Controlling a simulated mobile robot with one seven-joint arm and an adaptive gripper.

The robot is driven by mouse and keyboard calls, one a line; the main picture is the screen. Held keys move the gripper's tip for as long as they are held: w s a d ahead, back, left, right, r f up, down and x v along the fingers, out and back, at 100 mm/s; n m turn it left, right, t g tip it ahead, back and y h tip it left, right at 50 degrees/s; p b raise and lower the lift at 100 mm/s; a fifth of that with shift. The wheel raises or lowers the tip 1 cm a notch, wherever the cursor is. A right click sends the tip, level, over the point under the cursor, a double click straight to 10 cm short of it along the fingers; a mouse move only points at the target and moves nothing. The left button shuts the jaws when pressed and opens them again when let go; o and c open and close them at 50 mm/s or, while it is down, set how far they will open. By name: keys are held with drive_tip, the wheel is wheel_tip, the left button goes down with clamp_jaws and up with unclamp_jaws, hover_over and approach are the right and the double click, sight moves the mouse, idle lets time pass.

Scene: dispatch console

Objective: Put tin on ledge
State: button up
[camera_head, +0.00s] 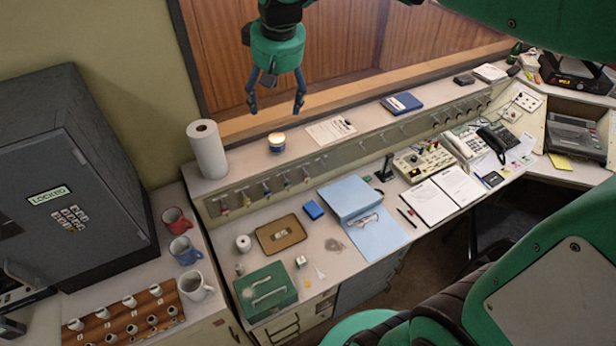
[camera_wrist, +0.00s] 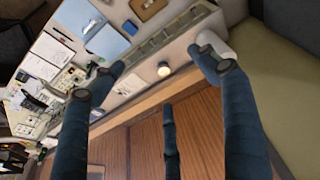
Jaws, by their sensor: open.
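A small round tin (camera_head: 277,143) with a blue-and-white side and a bright, pale top stands upright on the raised ledge (camera_head: 370,121) behind the desk. It also shows in the wrist view (camera_wrist: 163,70), between my fingers in the picture. My gripper (camera_head: 275,108) is open and empty, pointing down above the ledge and apart from the tin.
A paper towel roll (camera_head: 207,149) stands left of the tin, and a paper sheet (camera_head: 330,131) lies right of it. A blue book (camera_head: 402,103) is farther right. The lower desk holds a green cash box (camera_head: 265,291), a blue binder (camera_head: 350,197) and phones. Ledge space beside the tin is clear.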

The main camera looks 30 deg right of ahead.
drive_tip(key=s+a+f+t, duration=0.1)
drive_tip(key=s+a+f, duration=0.1)
drive_tip(key=s, duration=1)
drive_tip(key=s+a+f+m+t, duration=0.1)
drive_tip(key=s+f, duration=0.1)
drive_tip(key=s, duration=1.1)
drive_tip(key=shift+s+a, duration=0.25)
drive_tip(key=shift+a, duration=0.1)
drive_tip(key=shift+f, duration=0.1)
wheel_tip(320, 180, down, 17)
drive_tip(key=b, duration=1.7)
